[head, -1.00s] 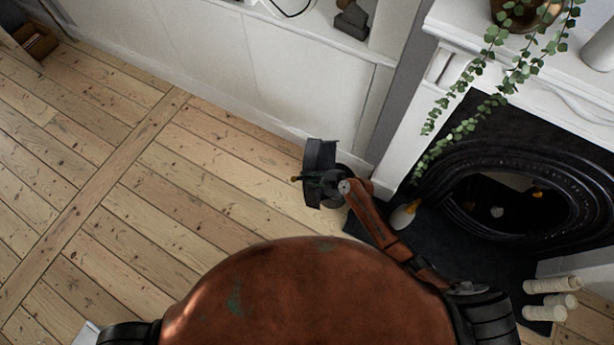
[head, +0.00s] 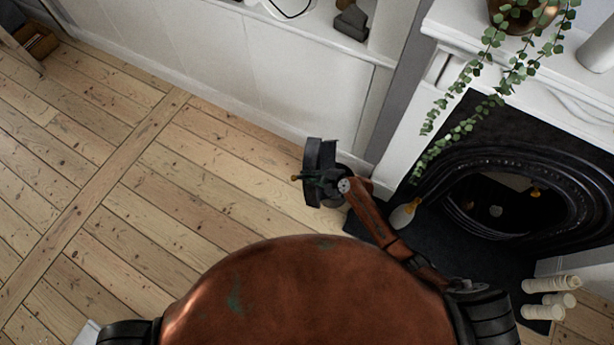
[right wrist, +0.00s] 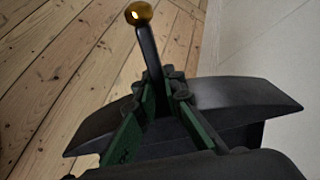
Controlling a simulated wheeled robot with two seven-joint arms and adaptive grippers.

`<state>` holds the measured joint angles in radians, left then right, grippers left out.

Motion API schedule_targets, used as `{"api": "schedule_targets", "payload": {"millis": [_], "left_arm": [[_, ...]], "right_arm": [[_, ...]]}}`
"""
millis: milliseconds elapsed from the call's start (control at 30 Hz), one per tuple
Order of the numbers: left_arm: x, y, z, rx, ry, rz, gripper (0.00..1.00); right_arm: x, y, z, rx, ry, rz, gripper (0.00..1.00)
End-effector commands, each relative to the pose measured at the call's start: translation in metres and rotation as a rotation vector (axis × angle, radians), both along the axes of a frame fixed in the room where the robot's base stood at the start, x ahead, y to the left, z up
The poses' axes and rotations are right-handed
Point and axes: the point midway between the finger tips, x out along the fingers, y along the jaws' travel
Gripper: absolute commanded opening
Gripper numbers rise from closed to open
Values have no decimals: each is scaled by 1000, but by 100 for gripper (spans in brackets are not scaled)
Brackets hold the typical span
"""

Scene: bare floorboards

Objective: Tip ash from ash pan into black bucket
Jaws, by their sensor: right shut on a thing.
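The black metal ash pan (head: 320,160) is held out over the floorboards, near the white panelling left of the fireplace. It also shows in the right wrist view (right wrist: 235,95), spread wide beyond the fingers. Its dark handle (right wrist: 150,50) ends in a brass knob (right wrist: 138,12). My right gripper (head: 322,184) is shut on the pan; its green fingers show close up in the right wrist view (right wrist: 160,105). The pan's inside is mostly hidden, and I cannot make out ash. No black bucket can be made out. My left gripper is not in view.
The black fireplace (head: 520,205) and dark hearth (head: 440,235) lie to the right, with pale cylinders (head: 550,285) at the right edge. A trailing plant (head: 500,50) hangs from the mantel. A wooden box (head: 40,45) is far left. Floorboards (head: 130,190) between are clear.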

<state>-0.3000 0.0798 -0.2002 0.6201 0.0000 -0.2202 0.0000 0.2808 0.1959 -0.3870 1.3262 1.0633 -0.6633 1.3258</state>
Motion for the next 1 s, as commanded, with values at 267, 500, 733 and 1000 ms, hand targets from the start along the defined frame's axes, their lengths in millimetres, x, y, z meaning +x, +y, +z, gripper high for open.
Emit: {"api": "schedule_targets", "payload": {"millis": [267,500,733,1000], "left_arm": [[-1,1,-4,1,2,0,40],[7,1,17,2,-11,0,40],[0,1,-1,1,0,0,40],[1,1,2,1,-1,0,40]], "right_arm": [[1,1,-8,2,-3,0,0],[3,2,18,3,-9,0,0],[1,1,-10,3,-3,-1,0],[3,1,-5,3,-7,0,0]]}}
